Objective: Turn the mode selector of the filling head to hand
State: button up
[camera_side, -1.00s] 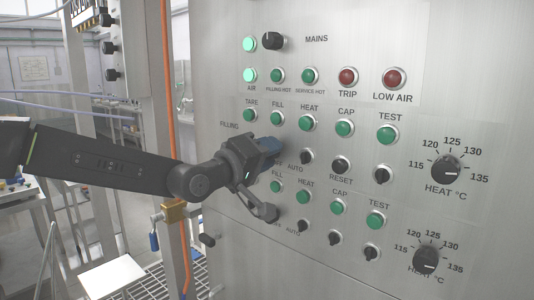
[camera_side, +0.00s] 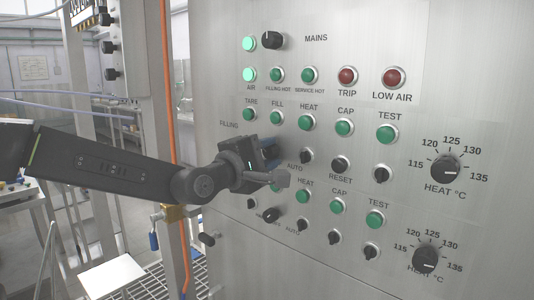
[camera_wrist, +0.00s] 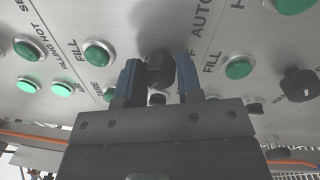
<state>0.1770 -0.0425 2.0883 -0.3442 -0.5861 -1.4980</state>
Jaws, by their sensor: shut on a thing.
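The filling head's mode selector (camera_wrist: 160,66) is a dark round knob on the steel panel, beside the "AUTO" lettering in the wrist view. My gripper (camera_wrist: 158,82) has its two blue fingers on either side of the knob and is shut on it. In the side view my gripper (camera_side: 272,152) is against the panel below the Tare and Fill buttons, and it hides the knob. Which way the knob's pointer faces cannot be made out.
Green buttons surround the grip, including the upper Fill (camera_side: 277,117) and lower Heat (camera_side: 303,196). A small black switch (camera_side: 306,157) is close to the right. A similar dark knob (camera_side: 270,215) sits below. An orange hose (camera_side: 172,100) runs down left of the panel.

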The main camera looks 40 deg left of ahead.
jog(key=shift+r+n, duration=0.15)
jog(key=shift+n, duration=0.15)
jog(key=o, duration=0.9)
jog(key=shift+s, duration=0.1)
jog(key=s, duration=0.4)
jog(key=s+f, duration=0.1)
jog(key=s, duration=0.8)
jog(key=shift+s+d+f, duration=0.1)
jog(key=shift+s+f, duration=0.05)
jog(key=shift+s, duration=0.15)
jog(key=s+a+f+m+g, duration=0.1)
jog(key=s+f+m+g, duration=0.3)
jog(key=m, duration=0.3)
jog(key=s+a+f+m+g, duration=0.2)
jog(key=s+f+m+g, duration=0.3)
jog(key=m, duration=0.2)
jog(key=s+a+f+m+g, duration=0.2)
jog(key=s+f+m+g, duration=0.2)
jog(key=m, duration=0.3)
jog(key=shift+s+a+f, duration=0.15)
jog(key=shift+s+f, duration=0.2)
jog(key=shift+f, duration=0.45)
